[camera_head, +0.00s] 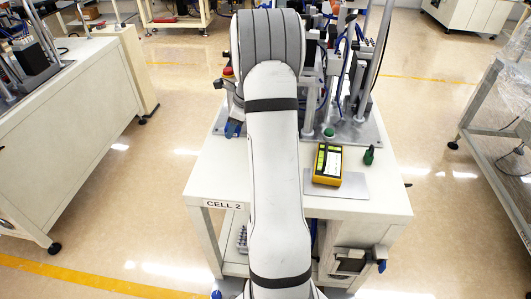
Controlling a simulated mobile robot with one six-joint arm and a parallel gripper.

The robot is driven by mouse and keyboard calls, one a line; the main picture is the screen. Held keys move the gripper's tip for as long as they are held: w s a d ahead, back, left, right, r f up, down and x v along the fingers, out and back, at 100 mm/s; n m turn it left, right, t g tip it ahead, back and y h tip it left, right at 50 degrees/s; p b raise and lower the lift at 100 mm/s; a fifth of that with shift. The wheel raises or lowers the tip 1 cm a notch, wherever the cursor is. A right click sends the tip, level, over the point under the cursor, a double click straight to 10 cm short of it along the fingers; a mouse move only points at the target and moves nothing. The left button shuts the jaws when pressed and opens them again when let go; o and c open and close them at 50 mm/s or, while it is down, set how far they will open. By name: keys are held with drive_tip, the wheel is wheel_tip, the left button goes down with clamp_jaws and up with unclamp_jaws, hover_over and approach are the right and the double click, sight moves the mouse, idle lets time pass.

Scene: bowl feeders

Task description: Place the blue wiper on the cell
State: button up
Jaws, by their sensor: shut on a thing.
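The cell is a white table marked CELL 2 (222,204), with a grey machine plate on its rear part. My white arm runs up the middle of the view and hides much of the tabletop. My gripper (236,117) shows only in part, at the left of the arm's far end, over the table's left side. It is shut on a small blue thing, which looks like the blue wiper (233,129). I cannot tell whether the wiper touches the plate or the table.
A yellow meter (327,164) lies on a grey pad (345,185) at the table's right front, with a small green item (369,155) beside it. Machine posts and cables stand at the back. A white bench (75,130) is at left and a wire rack (490,130) at right.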

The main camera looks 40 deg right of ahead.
sight(232, 151)
wheel_tip(232, 151, down, 4)
drive_tip(key=shift+d+r, duration=0.1)
drive_tip(key=shift+d, duration=0.05)
drive_tip(key=shift+s+f, duration=0.1)
drive_tip(key=shift+f, duration=1.8)
drive_tip(key=shift+f, duration=0.15)
drive_tip(key=o, duration=1)
